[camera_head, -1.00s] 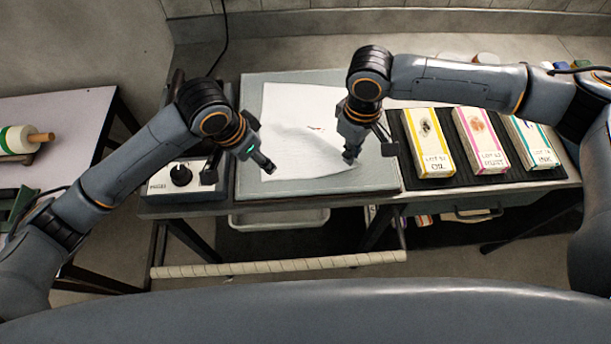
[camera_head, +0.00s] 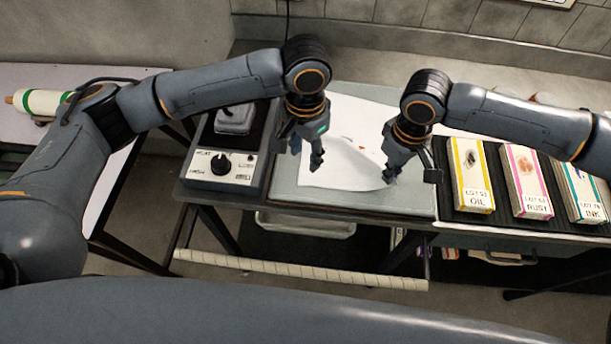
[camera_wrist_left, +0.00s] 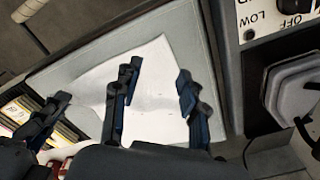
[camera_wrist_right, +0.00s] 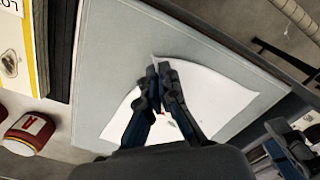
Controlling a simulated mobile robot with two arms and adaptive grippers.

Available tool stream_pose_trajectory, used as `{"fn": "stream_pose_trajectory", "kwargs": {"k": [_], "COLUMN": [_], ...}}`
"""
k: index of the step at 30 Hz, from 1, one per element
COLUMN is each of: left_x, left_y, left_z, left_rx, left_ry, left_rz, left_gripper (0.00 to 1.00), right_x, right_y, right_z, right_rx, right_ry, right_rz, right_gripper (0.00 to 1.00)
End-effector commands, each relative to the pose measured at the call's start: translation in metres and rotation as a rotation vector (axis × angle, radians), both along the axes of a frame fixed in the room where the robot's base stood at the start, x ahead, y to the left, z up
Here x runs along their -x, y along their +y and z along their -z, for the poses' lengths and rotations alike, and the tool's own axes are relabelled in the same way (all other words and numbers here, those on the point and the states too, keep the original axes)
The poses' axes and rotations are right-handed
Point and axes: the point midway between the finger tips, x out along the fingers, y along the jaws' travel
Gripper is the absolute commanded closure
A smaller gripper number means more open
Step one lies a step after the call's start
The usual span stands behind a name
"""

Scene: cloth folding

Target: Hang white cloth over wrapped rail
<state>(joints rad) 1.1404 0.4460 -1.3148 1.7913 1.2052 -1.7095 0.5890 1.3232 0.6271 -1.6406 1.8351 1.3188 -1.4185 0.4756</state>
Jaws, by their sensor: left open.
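The white cloth (camera_head: 345,150) lies on a grey board on the bench, with small coloured marks on it. My right gripper (camera_head: 389,176) is at its near right corner; in the right wrist view its fingertips (camera_wrist_right: 162,68) are together on the cloth's edge, which is slightly raised there. My left gripper (camera_head: 307,160) is over the cloth's left part. In the left wrist view its fingers (camera_wrist_left: 155,82) are spread with cloth behind them; I cannot tell whether they touch it. The wrapped rail (camera_head: 300,273) runs bare, low in front of the bench.
A heater control box (camera_head: 222,167) stands left of the grey board (camera_head: 410,200). Yellow (camera_head: 470,175), pink (camera_head: 528,180) and teal (camera_head: 577,187) boxes lie on a dark mat to the right. A pale tray (camera_head: 305,224) sits under the bench. A side table (camera_head: 108,165) stands at left.

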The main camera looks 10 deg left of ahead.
Motion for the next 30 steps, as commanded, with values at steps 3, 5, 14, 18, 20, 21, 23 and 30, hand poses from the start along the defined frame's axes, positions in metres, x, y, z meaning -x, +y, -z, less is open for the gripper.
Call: {"fn": "stream_pose_trajectory", "kwargs": {"k": [3, 5, 14, 18, 20, 21, 23, 30], "left_x": [0.001, 0.0, 0.0, 0.0, 0.0, 0.0, 0.0, 0.0], "left_y": [0.0, 0.0, 0.0, 0.0, 0.0, 0.0, 0.0, 0.0], "left_z": [0.019, 0.028, 0.065, 0.073, 0.075, 0.076, 0.076, 0.076], "left_rx": [-0.001, -0.001, 0.001, 0.001, 0.001, 0.001, 0.001, 0.001], "left_ry": [0.003, 0.002, 0.002, -0.001, -0.001, -0.002, -0.002, -0.002], "left_rz": [-0.001, -0.002, 0.0, 0.0, 0.0, 0.0, 0.001, 0.001], "left_gripper": [0.58, 0.58, 0.58, 0.58, 0.58, 0.58, 0.58, 0.58], "right_x": [0.0, 0.0, 0.0, 0.0, 0.0, 0.0, 0.0, 0.0], "right_y": [0.0, 0.0, 0.0, 0.0, 0.0, 0.0, 0.0, 0.0], "right_z": [0.0, 0.0, 0.0, 0.0, 0.0, 0.0, 0.0, 0.0], "right_rx": [0.0, 0.0, 0.0, 0.0, 0.0, 0.0, 0.0, 0.0], "right_ry": [0.0, 0.0, 0.0, 0.0, 0.0, 0.0, 0.0, 0.0], "right_rz": [0.0, 0.0, 0.0, 0.0, 0.0, 0.0, 0.0, 0.0], "right_gripper": [1.0, 1.0, 1.0, 1.0, 1.0, 1.0, 1.0, 1.0]}}
